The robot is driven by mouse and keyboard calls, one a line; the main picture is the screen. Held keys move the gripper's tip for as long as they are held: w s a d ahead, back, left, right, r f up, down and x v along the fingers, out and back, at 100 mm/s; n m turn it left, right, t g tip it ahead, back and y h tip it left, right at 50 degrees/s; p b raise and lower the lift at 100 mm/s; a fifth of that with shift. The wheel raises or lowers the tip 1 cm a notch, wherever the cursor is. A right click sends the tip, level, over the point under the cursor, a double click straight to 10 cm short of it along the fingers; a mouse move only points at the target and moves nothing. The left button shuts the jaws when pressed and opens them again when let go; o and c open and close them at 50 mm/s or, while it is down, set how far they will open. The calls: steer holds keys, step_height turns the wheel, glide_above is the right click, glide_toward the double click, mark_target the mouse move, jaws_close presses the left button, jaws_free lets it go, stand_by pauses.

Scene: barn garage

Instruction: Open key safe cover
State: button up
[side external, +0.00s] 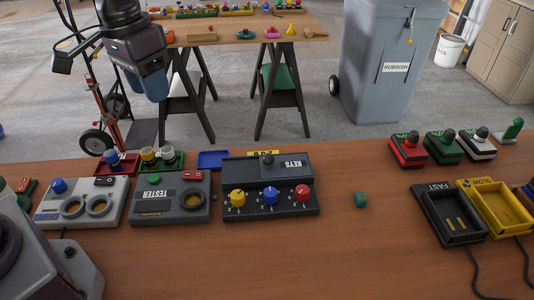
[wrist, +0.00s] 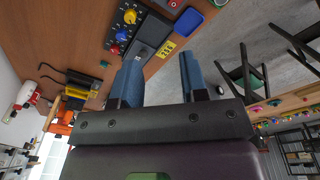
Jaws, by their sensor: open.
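The key safe (side external: 268,186) is a dark box labelled KEYS on the wooden table. Its cover (side external: 240,171) looks closed, with a round dark knob (side external: 267,159) at its back edge. Yellow, blue and red dials sit along its front. In the wrist view the key safe (wrist: 128,27) shows at the upper middle, beyond the fingers. My gripper (side external: 152,82) is raised in the air behind and to the left of the key safe, touching nothing. In the wrist view its two blue fingers (wrist: 158,75) are apart with nothing between them.
A TESTER box (side external: 170,205) and another grey box (side external: 82,208) stand left of the key safe. A blue tray (side external: 212,160) lies behind. A small teal object (side external: 361,199) is to the right. Black and yellow holders (side external: 450,228) with cables stand farther right. The table front is clear.

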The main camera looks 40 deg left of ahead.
mark_target(266, 155)
steer(key=w+d+f+g+h, duration=0.1)
steer(key=w+d+f+h, duration=0.15)
steer(key=w+f, duration=0.45)
steer(key=w+d+f+h, duration=0.1)
steer(key=w+d+f, duration=0.25)
steer(key=w, duration=0.85)
steer(key=x, duration=0.8)
steer(key=a+x, duration=0.1)
steer(key=x, duration=0.3)
steer(key=shift+s+d+f, duration=0.15)
steer(key=shift+s+f, duration=0.15)
steer(key=shift+f, duration=0.3)
jaws_close()
